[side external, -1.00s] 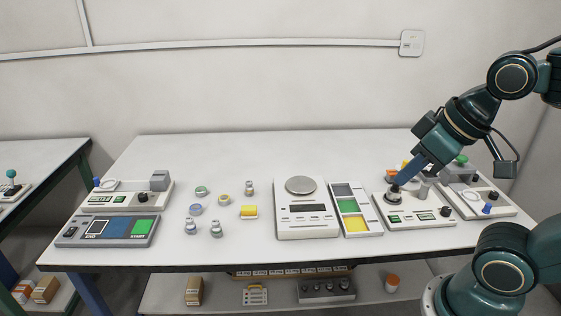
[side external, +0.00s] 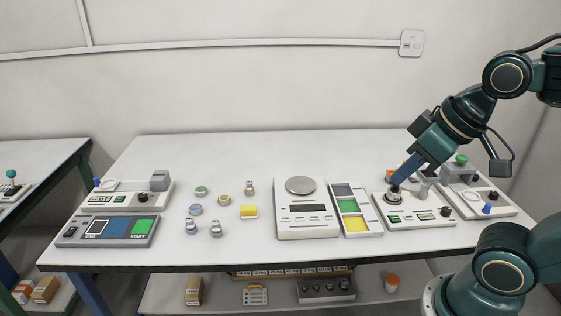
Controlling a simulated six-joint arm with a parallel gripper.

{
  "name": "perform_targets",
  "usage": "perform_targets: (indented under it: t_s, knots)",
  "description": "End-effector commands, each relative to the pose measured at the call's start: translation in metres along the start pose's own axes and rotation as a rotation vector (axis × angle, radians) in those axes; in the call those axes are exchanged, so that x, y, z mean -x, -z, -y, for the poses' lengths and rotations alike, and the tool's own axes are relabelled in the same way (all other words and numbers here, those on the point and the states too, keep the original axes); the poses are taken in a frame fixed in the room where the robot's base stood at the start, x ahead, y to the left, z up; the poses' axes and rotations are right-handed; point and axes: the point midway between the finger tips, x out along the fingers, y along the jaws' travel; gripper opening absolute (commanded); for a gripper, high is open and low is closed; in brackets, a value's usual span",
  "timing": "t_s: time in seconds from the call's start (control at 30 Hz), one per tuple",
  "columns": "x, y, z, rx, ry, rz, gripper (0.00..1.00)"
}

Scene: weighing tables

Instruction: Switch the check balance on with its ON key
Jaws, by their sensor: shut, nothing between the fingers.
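A white balance (side external: 307,229) stands near the middle of the table. It has a round grey pan (side external: 300,185) and a dark display (side external: 307,209). Small keys run along its front, but their lettering is too small to read, so I cannot pick out the ON key. My gripper (side external: 396,183) is shut and empty, pointing down and left. It is well to the right of the balance, at a dark knob-like part on a white unit (side external: 425,216) with small green panels. I cannot tell whether it touches that part.
A tray with grey, green and yellow sections (side external: 374,219) lies between the balance and the unit. A START panel (side external: 108,231) is at the far left. Bare table lies behind the balance.

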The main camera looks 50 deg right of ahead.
Motion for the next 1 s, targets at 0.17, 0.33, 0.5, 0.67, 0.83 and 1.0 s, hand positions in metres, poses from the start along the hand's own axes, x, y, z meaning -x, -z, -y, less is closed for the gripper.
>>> perform_targets:
  t_s: [0.17,0.33,0.5,0.67,0.83,1.0]
  knots:
    - [-0.009,0.014,0.001,-0.005,0.008,-0.003,0.00]
    - [-0.024,0.033,0.002,-0.014,0.023,-0.011,0.00]
    - [-0.043,0.055,0.003,-0.030,0.044,-0.023,0.00]
    - [-0.064,0.075,0.004,-0.051,0.068,-0.037,0.00]
    - [-0.086,0.094,0.003,-0.078,0.098,-0.051,0.00]
    - [-0.110,0.111,0.001,-0.112,0.128,-0.067,0.00]
